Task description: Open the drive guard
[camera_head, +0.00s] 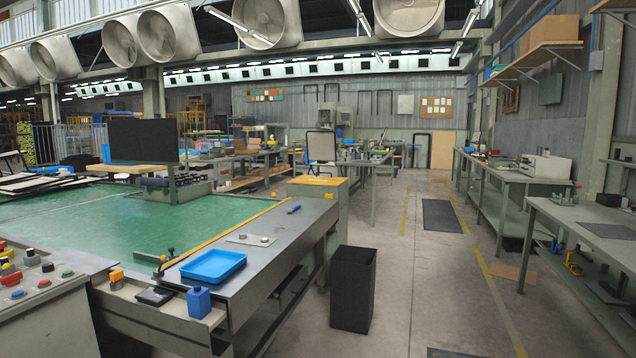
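No part is marked as the drive guard, so I cannot tell for sure which one it is. A grey housing with a yellow top (318,182) stands at the far right corner of the green-topped machine table (120,215). Its yellow top looks flat and closed. A dark upright panel (143,141) stands on a post above the table. My gripper is not in view.
A blue tray (213,266) and a blue block (198,302) lie at the machine's near edge. A control panel (35,280) is at the left. A black bin (352,288) stands beside the machine. The aisle (420,270) is mostly clear; workbenches (590,225) line the right.

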